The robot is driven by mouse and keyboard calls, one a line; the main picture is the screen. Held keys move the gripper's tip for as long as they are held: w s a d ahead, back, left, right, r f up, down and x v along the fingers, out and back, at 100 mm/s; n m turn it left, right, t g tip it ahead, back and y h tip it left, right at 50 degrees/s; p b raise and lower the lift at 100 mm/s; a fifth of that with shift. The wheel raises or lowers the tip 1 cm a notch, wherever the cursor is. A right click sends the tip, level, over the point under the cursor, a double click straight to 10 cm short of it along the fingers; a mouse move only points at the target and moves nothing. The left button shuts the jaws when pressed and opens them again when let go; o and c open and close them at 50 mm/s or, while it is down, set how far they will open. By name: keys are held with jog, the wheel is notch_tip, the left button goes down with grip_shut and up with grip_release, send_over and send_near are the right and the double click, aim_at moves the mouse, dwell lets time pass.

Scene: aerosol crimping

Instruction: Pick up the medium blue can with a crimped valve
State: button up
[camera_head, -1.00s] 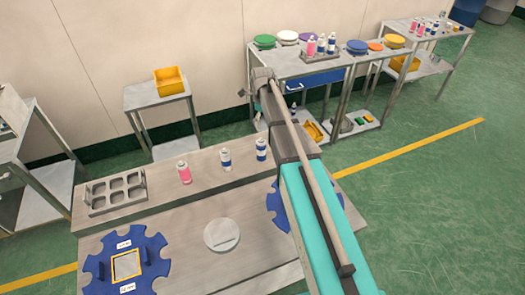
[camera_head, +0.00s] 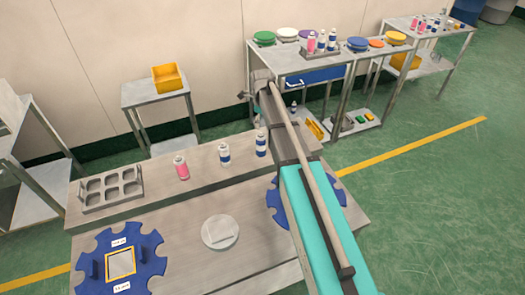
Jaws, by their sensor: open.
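My gripper (camera_head: 243,96) is at the far end of my arm, above and behind the cans in the picture. It is open, small and partly hidden by the wrist. It appears apart from the cans.
A grey rack with several holes (camera_head: 110,203) sits at the ledge's left end. A blue notched disc (camera_head: 152,268), a round grey disc (camera_head: 220,232) and another blue disc (camera_head: 275,196) lie in front. Shelved tables behind hold a can tray (camera_head: 342,52) and coloured lids.

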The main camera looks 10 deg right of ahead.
aim_at(262, 134)
jog(key=shift+f+b, duration=1.85)
jog(key=shift+f, duration=0.3)
jog(key=shift+a+f+b, duration=0.1)
jog(key=shift+f+b, duration=2.5)
jog(key=c, duration=1.2)
jog(key=shift+r, duration=0.1)
